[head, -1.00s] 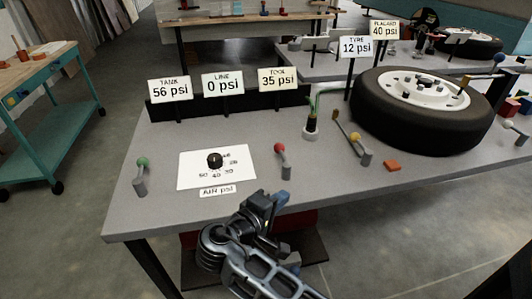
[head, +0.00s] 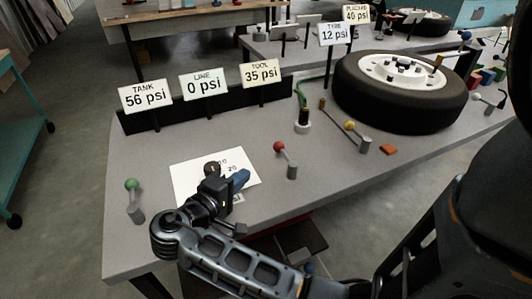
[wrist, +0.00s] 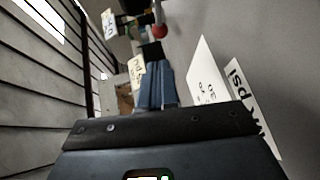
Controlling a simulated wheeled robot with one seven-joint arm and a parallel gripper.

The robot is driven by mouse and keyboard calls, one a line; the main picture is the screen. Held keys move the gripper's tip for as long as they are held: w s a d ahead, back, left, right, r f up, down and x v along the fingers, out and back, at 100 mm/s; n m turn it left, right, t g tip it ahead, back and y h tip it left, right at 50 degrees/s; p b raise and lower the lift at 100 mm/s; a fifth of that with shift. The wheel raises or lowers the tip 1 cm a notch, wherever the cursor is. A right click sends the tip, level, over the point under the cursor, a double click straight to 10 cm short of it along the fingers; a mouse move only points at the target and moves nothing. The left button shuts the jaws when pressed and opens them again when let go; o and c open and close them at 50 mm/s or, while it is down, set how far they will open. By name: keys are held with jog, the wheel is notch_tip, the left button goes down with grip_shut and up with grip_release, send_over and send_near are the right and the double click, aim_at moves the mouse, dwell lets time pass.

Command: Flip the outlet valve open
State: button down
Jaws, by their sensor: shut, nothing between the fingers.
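Three valve-like levers stand on the grey bench: a green-knobbed lever (head: 133,196) at the left, a red-knobbed lever (head: 286,157) in the middle and a yellow-knobbed lever (head: 357,136) at the right. No label marks which is the outlet valve. My gripper (head: 240,178) is shut and empty above the AIR psi dial card (head: 188,180), left of the red-knobbed lever and apart from it. In the wrist view, the blue fingers (wrist: 158,88) are together, and a red knob (wrist: 159,31) shows beyond their tips. My gripper hides part of the card.
Signs for TANK (head: 146,95) 56 psi, LINE (head: 205,84) 0 psi and TOOL (head: 261,73) 35 psi stand at the back. A tyre (head: 400,95) and an orange block (head: 388,150) lie at the right. Bench space between the green lever and card is clear.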

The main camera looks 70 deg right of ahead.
aim_at(276, 150)
jog(key=p+x, duration=0.2)
jog(key=x, duration=1.2)
jog(key=shift+d, duration=0.15)
